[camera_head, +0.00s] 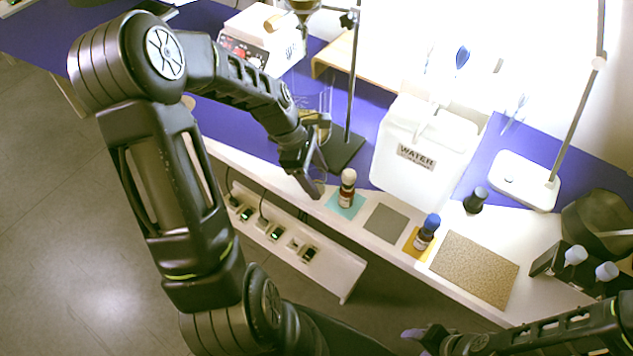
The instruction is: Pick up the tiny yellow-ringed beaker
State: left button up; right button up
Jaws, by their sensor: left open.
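A small clear glass vessel with a yellowish band (324,120) stands on the blue bench top, just behind my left gripper in the head view. It looks like the yellow-ringed beaker, but the gripper and arm partly hide it and its outline is faint. My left gripper (315,178) is open, with its fingers pointing down near the bench's front edge. I see nothing between its fingers. My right gripper (424,338) is low at the bottom of the picture, away from the beaker; its jaws are not clear.
A stand with a dark base (345,150) is close behind the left gripper. A white-capped bottle (347,188) on a teal mat is just right of it. A blue-capped bottle (426,232), a white WATER container (420,150) and a dark bottle (476,200) stand further right.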

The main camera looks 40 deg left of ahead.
pick_arm(q)
jog(key=shift+c, duration=0.5)
grip_shut()
dwell(0.3)
jog(key=shift+r, duration=0.1)
notch_tip(320, 180, up, 10)
dwell(0.4)
dwell(0.5)
